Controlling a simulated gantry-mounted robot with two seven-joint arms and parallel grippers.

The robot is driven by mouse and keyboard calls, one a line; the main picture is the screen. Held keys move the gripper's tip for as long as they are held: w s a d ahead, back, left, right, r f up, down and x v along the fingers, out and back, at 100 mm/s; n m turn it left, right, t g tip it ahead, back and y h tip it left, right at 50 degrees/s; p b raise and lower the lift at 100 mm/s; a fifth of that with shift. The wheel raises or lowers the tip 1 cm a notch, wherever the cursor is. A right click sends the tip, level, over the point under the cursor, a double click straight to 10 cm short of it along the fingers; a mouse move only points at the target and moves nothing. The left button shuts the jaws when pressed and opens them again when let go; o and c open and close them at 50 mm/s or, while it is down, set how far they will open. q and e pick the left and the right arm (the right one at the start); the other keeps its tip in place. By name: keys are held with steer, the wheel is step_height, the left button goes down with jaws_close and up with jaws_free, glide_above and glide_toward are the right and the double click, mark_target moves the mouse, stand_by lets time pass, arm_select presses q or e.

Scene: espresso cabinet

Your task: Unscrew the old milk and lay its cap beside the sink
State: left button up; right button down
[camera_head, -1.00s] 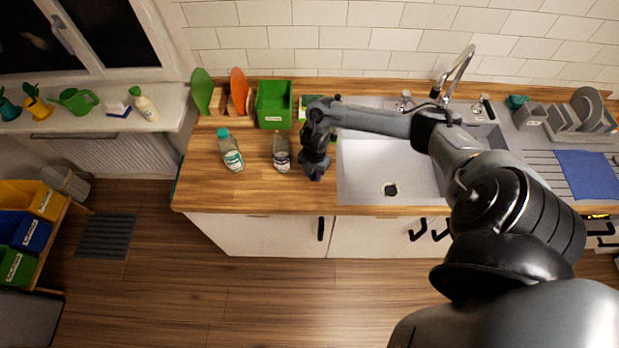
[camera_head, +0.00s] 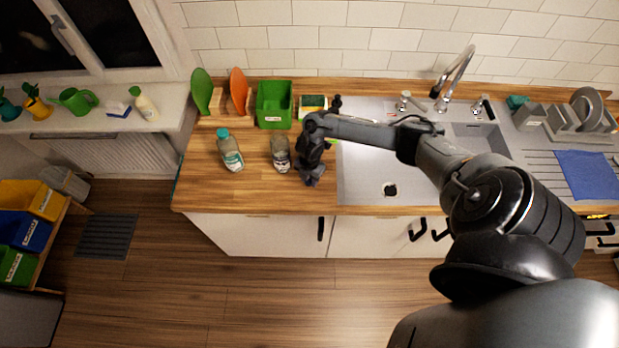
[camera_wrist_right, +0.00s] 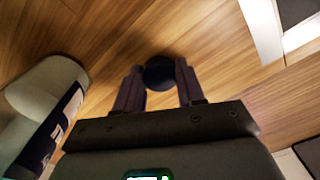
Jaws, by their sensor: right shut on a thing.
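The milk bottle (camera_head: 281,154), pale with a dark label, stands upright on the wooden counter left of the sink (camera_head: 365,178). It also shows at the left of the right wrist view (camera_wrist_right: 35,115). My right gripper (camera_head: 312,178) is just right of the bottle, between it and the sink's left edge, low over the counter. In the right wrist view its fingers (camera_wrist_right: 160,82) are shut on a round dark cap (camera_wrist_right: 158,72). Whether the cap touches the wood is hard to tell. My left gripper is not in view.
A teal-capped bottle (camera_head: 230,150) stands left of the milk. A green bin (camera_head: 274,106), a small sponge box (camera_head: 312,103) and cutting boards (camera_head: 202,92) line the back. The tap (camera_head: 455,75) rises behind the sink. The front-left counter (camera_head: 215,192) is clear.

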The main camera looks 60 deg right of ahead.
steer(key=c, duration=0.7)
jaws_free()
step_height(320, 180, up, 11)
steer(key=a+m+t+y, duration=0.1)
steer(key=a+m+t, duration=0.4)
steer(key=a, duration=2.2)
steer(key=s+r+m, duration=0.2)
steer(key=s+m, duration=0.1)
steer(key=s, duration=0.1)
steer(key=s+d+r+m+g, duration=0.1)
steer(key=s+r+m, duration=0.2)
steer(key=s+m, duration=0.1)
steer(key=s+r+m+h, duration=0.1)
steer(key=s+r+m, duration=0.2)
steer(key=s, duration=0.2)
steer(key=shift+d+m+p, duration=0.25)
steer(key=shift+m+p, duration=0.05)
steer(key=shift+p, duration=0.1)
